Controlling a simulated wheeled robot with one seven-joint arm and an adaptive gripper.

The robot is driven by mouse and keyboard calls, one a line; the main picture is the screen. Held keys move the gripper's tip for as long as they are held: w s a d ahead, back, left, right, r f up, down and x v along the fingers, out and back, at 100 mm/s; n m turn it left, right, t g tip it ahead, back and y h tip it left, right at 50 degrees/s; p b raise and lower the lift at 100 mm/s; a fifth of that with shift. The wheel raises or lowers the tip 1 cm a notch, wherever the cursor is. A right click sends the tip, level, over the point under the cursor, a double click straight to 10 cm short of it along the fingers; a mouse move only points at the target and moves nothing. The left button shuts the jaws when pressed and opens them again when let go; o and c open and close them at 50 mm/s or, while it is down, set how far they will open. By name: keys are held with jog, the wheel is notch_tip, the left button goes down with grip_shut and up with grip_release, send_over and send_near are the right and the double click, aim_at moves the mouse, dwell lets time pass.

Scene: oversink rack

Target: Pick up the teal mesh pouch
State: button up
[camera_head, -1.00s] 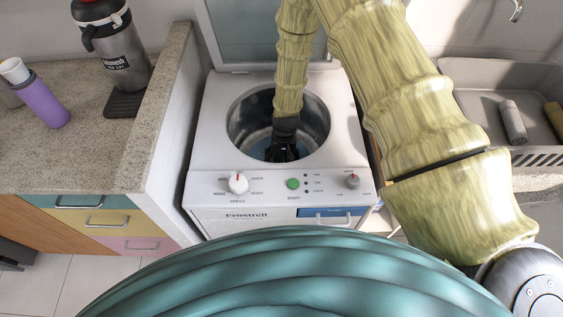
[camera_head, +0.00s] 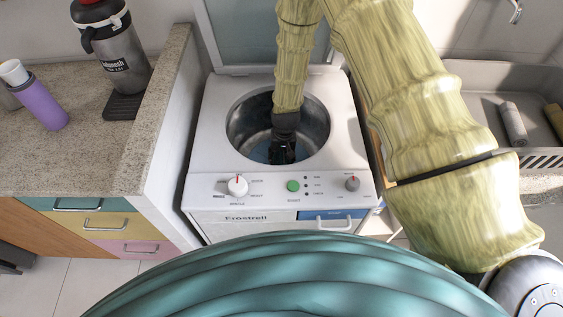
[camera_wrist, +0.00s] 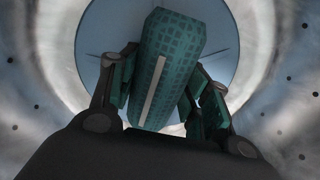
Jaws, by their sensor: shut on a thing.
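The teal mesh pouch (camera_wrist: 172,66) shows in the wrist view as a dark teal, checked oblong with a pale strip along it. It stands between the two fingers of my gripper (camera_head: 282,153), which is shut on it. In the head view my gripper is down inside the round drum (camera_head: 309,127) of the white top-loading washer (camera_head: 205,155). The pouch cannot be made out there, as my gripper and wrist hide it. The drum's pale blue bottom (camera_wrist: 220,30) shows behind the pouch in the wrist view.
The washer's lid (camera_head: 245,35) stands open behind the drum. A stone counter (camera_head: 90,155) at left holds a steel flask (camera_head: 122,62) and a purple cup (camera_head: 42,103). A grey sink (camera_head: 480,90) lies at right. The drum wall surrounds my gripper.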

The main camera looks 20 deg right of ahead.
jog(key=shift+r+b, duration=0.6)
jog(key=shift+r, duration=3.05)
jog(key=shift+r, duration=0.1)
